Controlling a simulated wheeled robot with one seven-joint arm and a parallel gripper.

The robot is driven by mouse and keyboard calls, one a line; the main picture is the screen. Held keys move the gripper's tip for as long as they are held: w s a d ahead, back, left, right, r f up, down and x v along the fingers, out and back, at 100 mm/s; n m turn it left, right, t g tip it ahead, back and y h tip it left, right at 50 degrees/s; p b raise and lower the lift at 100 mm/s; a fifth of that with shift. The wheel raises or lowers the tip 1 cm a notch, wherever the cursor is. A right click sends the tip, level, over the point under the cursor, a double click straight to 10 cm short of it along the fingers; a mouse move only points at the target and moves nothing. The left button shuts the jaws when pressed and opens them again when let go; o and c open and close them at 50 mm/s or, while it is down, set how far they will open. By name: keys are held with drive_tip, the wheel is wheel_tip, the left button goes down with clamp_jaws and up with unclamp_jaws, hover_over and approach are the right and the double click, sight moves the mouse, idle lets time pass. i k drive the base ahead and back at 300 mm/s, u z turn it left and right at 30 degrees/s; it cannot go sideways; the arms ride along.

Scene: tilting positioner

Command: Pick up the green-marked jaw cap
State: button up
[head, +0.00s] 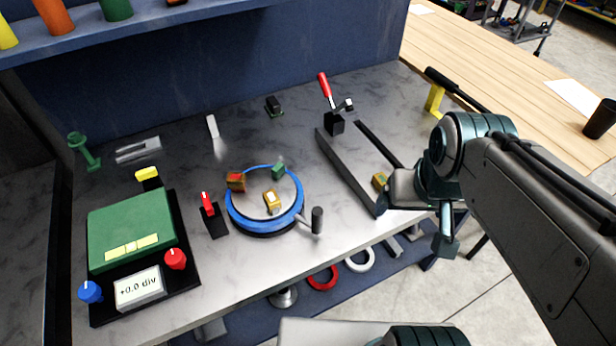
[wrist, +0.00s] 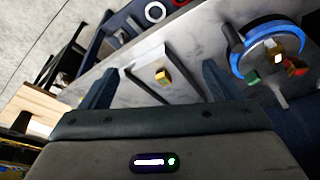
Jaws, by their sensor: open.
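A small green block (head: 278,170) sits on the blue-rimmed round plate (head: 232,212); it also shows in the wrist view (wrist: 253,77). A red-orange block (head: 236,182) and a yellow block with a white top (head: 271,203) share the plate. Another small yellow-orange block (head: 379,181) lies between two dark rails, and shows in the wrist view (wrist: 162,76). Which piece is the green-marked jaw cap I cannot tell for sure. My gripper (wrist: 160,72) is open and empty, its fingers apart on either side of the rail block in the wrist view, not visibly touching it.
Dark rails (head: 347,170) and a red-handled clamp (head: 325,88) stand near my gripper. A red lever (head: 207,203) and a black knob (head: 317,219) flank the round plate. A green box with dials (head: 130,230) fills the left. The bench behind the plate is mostly clear.

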sight(379, 180)
drive_tip(key=z, duration=0.05)
drive_tip(key=k, duration=0.5)
drive_tip(key=z, duration=0.7)
drive_tip(key=i, duration=0.8)
drive_tip(key=u, duration=0.6)
